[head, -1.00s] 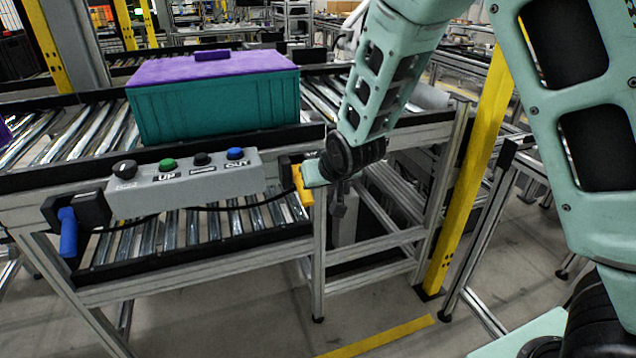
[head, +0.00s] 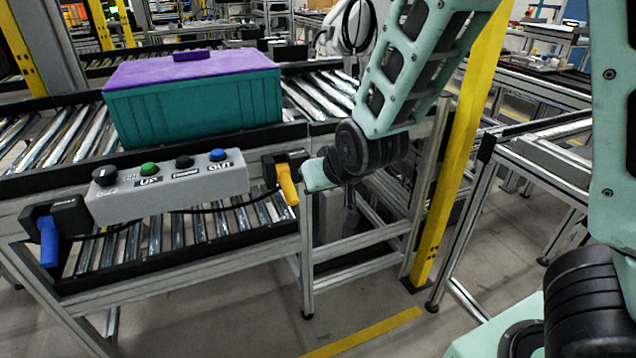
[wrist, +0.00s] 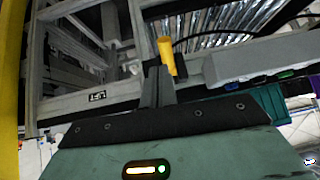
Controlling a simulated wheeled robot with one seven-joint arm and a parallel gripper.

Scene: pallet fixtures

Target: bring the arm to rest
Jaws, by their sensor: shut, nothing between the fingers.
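My arm reaches forward from the right in the head view, its teal and black wrist end beside the right end of the control box. My gripper (wrist: 158,88) shows in the wrist view as narrow grey fingers close together, shut and empty. A yellow handle (wrist: 167,55) shows just beyond the fingertips; I cannot tell the exact gap. The same yellow handle (head: 288,184) hangs left of my wrist in the head view. The fingers cannot be made out clearly in the head view.
A grey control box (head: 170,187) with several knobs and a blue handle (head: 49,242) is fixed to the roller conveyor's front. A teal crate (head: 195,108) with a purple lid stands on the upper rollers. A yellow post (head: 455,160) stands close behind my arm.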

